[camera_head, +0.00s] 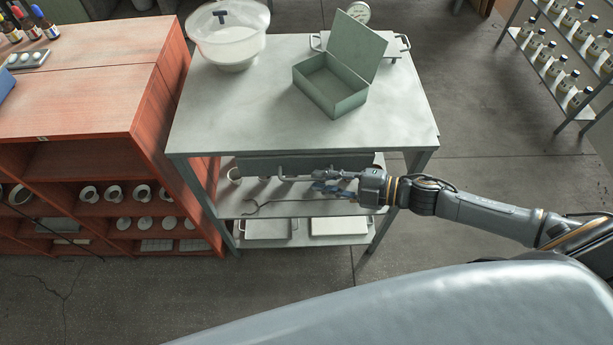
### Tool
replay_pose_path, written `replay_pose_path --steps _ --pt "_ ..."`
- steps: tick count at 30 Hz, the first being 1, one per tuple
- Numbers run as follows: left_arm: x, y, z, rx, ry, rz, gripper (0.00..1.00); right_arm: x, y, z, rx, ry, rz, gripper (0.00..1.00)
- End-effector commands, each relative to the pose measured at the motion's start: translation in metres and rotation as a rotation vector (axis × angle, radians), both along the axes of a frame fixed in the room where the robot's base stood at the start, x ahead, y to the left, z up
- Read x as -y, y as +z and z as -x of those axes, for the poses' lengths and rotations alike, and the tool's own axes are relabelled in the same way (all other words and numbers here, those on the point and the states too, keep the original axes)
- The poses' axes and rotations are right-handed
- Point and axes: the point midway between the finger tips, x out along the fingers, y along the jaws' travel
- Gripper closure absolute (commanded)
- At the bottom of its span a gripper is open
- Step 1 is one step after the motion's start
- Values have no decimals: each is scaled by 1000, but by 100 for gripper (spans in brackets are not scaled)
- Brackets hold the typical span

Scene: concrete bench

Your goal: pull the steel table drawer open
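The steel table (300,130) stands in the middle of the view, with a pale grey top and legs. Its drawer front (258,166) is a grey strip just below the front edge of the top and looks shut. A bar handle (291,178) sits on the front. My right arm comes in from the right, and its gripper (322,180) is at the right end of the handle. The fingers are small and overlap the handle, so I cannot tell whether they are closed on it. My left gripper is not in view.
An open green box (330,87) and a clear lidded tub (228,35) stand on the table. Trays (268,229) sit on the shelf below. A red wooden shelf unit (95,90) adjoins the left side. A rack of bottles (560,50) stands at the far right.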

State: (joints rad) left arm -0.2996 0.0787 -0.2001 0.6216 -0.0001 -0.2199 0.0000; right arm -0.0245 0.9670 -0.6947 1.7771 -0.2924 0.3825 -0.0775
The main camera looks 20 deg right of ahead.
Motion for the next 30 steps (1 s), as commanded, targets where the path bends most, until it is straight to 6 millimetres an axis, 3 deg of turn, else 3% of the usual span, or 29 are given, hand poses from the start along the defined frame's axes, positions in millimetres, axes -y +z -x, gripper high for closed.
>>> replay_pose_path --steps 9,20,23,30 --pt "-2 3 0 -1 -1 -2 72 -32 -8 -23 1 0 0 82" --pt "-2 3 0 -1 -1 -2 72 -35 -10 -25 -1 0 1 82" --pt "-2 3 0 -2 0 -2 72 -35 -10 -25 -1 0 1 100" --pt "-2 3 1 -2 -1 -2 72 -35 -10 -25 -1 0 1 100"
